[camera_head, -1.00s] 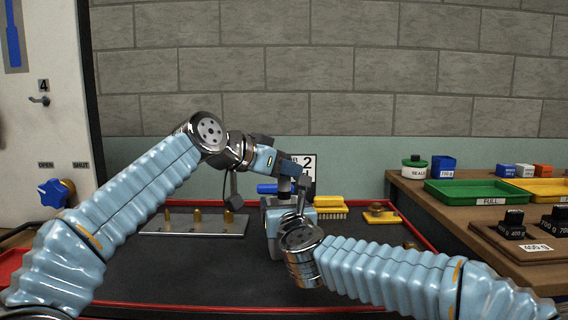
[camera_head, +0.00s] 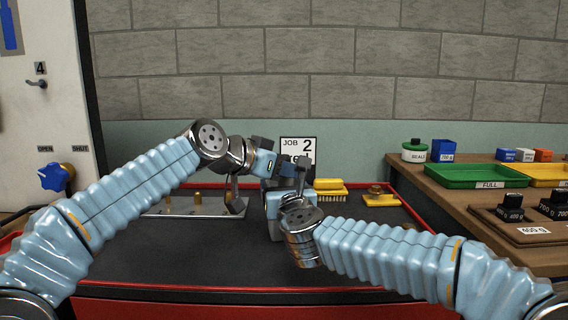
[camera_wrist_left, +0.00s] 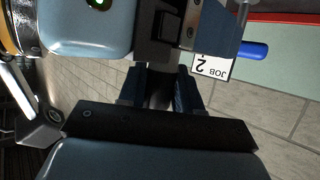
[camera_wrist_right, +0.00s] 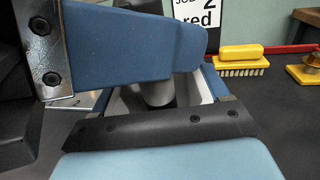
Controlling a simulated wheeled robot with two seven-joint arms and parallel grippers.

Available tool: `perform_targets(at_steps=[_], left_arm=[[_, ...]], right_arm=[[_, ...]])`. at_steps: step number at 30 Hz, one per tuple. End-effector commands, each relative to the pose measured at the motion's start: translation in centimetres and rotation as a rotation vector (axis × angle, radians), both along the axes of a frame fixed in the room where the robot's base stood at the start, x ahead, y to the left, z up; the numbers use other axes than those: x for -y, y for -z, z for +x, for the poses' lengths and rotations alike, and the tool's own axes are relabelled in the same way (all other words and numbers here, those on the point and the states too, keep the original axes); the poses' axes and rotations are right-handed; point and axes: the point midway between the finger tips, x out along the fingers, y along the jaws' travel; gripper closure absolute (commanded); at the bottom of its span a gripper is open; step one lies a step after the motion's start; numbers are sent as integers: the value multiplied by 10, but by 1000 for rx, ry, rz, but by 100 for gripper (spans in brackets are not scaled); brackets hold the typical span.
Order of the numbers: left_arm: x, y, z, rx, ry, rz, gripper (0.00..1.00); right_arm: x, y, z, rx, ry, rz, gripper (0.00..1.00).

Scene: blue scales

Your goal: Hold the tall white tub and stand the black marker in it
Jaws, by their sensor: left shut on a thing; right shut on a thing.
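In the right wrist view my right gripper (camera_wrist_right: 155,90) is shut on the tall white tub (camera_wrist_right: 207,88). Only parts of its pale inner walls and rim show between the blue fingers. A dark grey cylinder, which looks like the black marker (camera_wrist_right: 158,92), reaches down into the tub's opening. A large blue finger of my left gripper hangs just above it. In the left wrist view my left gripper (camera_wrist_left: 158,88) is shut on the dark marker, mostly in shadow. The marker's lower end is hidden, so I cannot tell whether it touches the bottom. In the head view the grippers hide both objects.
A yellow brush (camera_head: 328,188) and a yellow block with a brass knob (camera_head: 380,197) lie behind to the right. A metal plate with brass pegs (camera_head: 185,207) lies left. The right bench holds a green tray (camera_head: 487,176) and weights. The dark mat's front is clear.

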Motion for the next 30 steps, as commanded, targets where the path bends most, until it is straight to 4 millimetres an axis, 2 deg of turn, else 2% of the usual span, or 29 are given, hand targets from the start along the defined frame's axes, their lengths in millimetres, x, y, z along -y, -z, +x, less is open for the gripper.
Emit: perform_targets(at_steps=[13,14,19,30], left_arm=[[0,5,0,1,-1,0,96],[0,5,0,1,-1,0,62],[0,5,0,1,-1,0,37],[-5,1,-5,2,-2,-1,37]], right_arm=[[0,0,0,0,0,0,57],[0,0,0,0,0,0,57],[0,0,0,0,0,0,57],[0,0,0,1,0,0,57]])
